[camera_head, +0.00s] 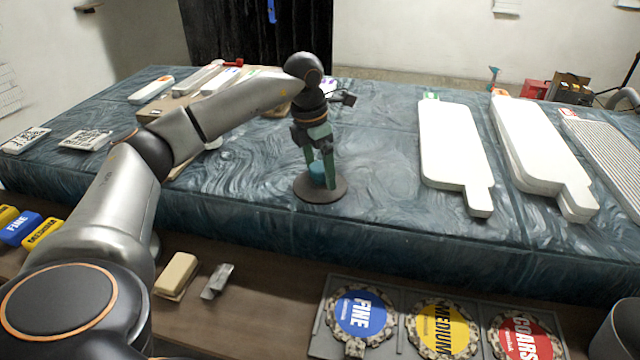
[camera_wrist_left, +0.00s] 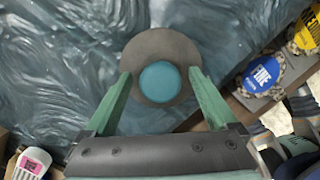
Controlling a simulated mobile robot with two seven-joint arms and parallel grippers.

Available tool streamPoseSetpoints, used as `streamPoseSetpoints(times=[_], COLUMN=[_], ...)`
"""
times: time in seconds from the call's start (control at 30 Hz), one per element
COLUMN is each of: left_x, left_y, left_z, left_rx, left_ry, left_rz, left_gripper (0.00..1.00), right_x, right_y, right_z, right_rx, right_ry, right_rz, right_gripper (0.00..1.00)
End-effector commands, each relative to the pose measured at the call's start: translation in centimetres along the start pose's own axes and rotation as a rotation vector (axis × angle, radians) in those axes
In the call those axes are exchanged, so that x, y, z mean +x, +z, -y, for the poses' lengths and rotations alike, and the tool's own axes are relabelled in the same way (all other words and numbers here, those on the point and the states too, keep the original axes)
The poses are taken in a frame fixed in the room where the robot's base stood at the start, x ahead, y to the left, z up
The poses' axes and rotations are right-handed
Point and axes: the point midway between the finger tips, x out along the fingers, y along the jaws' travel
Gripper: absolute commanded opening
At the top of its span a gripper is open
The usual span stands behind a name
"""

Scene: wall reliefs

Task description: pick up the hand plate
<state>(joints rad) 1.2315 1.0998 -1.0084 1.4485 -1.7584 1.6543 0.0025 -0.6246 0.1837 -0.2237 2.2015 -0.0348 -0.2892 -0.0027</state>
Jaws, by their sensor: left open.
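The hand plate (camera_head: 312,195) appears to be the dark grey-brown round disc with a teal round knob (camera_head: 317,170), lying flat on the blue-green swirled table top near its front edge. In the left wrist view the disc (camera_wrist_left: 160,42) and the knob (camera_wrist_left: 160,82) sit in the middle. My left gripper (camera_head: 321,177) points down over the disc with its green fingers open. In the left wrist view the fingers (camera_wrist_left: 160,73) stand on either side of the knob, with gaps visible. I cannot tell how far the tips are above the disc. My right gripper is not in view.
White paddle-shaped boards (camera_head: 455,150) lie right of the disc. Discs marked FINE (camera_head: 360,312), MEDIUM (camera_head: 443,328) and COARSE lie on the lower brown shelf in front. A tan block (camera_head: 177,273) lies there too. Table surface around the disc is clear.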

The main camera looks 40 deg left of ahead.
Motion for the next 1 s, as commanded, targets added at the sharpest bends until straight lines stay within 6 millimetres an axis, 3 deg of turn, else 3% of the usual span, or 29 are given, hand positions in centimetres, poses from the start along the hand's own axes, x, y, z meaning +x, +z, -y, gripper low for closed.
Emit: streamPoseSetpoints(times=[0.3, 1.0], left_x=[0.36, 0.32], left_y=[0.00, 0.02], left_z=[0.03, 0.03], left_rx=[0.001, 0.001], left_ry=[0.000, 0.000], left_rz=[-0.001, 0.000], left_gripper=[0.90, 0.11], right_x=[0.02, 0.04], right_y=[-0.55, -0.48], right_z=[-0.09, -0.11], right_rx=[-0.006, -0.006], right_ry=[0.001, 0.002], right_rz=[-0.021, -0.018], right_gripper=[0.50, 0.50])
